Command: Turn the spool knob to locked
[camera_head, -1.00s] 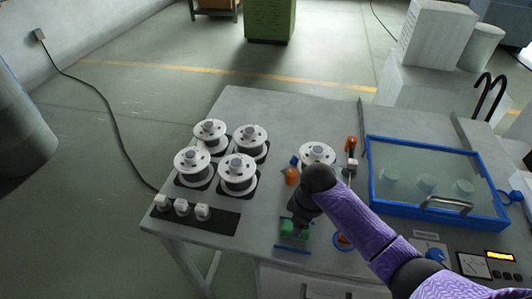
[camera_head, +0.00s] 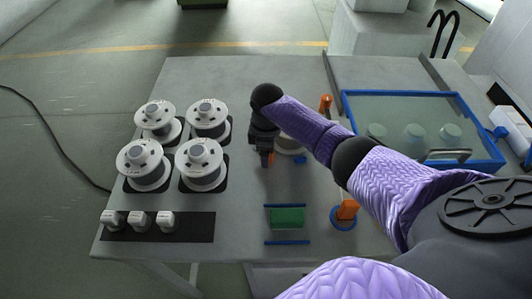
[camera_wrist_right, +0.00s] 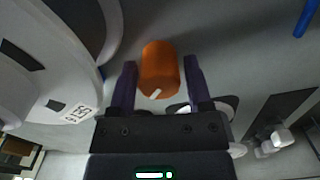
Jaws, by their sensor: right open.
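The orange spool knob (camera_wrist_right: 160,72), a short cylinder with a white pointer mark, stands between the two fingers of my right gripper (camera_wrist_right: 160,85) in the right wrist view. The fingers are open, one on each side, with visible gaps to the knob. In the head view the right gripper (camera_head: 264,150) points down over the knob, of which only an orange bit (camera_head: 268,159) shows below it. The single spool (camera_head: 290,145) beside it is mostly hidden by my right arm. The wrist view shows a large white spool flange (camera_wrist_right: 45,75) left of the knob. My left gripper is out of view.
Several white spools (camera_head: 200,155) stand on dark pads at left. White blocks (camera_head: 140,220) sit on a black strip. A green block (camera_head: 287,217), an orange handle (camera_head: 347,210) and a blue-framed glass cover (camera_head: 348,100) are nearby. The table's back left is clear.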

